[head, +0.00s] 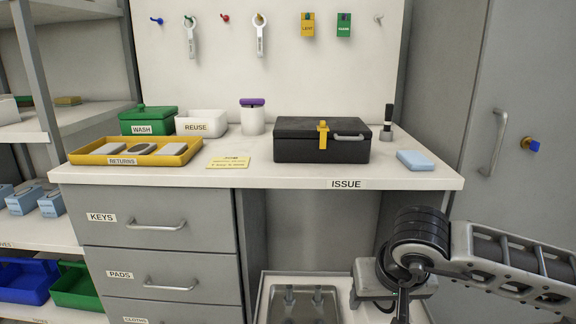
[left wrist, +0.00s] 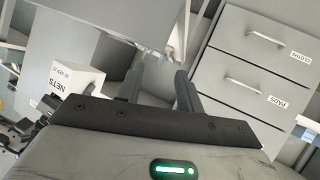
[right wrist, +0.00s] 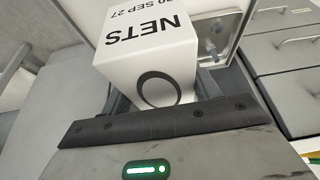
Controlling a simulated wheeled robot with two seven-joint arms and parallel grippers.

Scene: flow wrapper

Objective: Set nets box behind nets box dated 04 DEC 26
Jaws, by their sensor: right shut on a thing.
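In the right wrist view my right gripper (right wrist: 165,100) is shut on a white nets box (right wrist: 150,45), marked NETS and 30 SEP 27, with a dark ring on its near face. In the head view my right arm comes in at the lower right, and the held box cannot be made out there. In the left wrist view a white box marked NETS (left wrist: 75,82) shows at the left; its small date is hard to read. My left gripper (left wrist: 160,82) is open and empty there, and is out of the head view. No box dated 04 DEC 26 can be read.
The counter (head: 300,175) holds a yellow returns tray (head: 185,158), a black case (head: 300,150), a blue pad (head: 415,160) and tubs. Grey drawers (head: 160,230) stand below. A metal basin (head: 300,305) is low in the middle. Shelves with blue boxes (head: 50,203) stand left.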

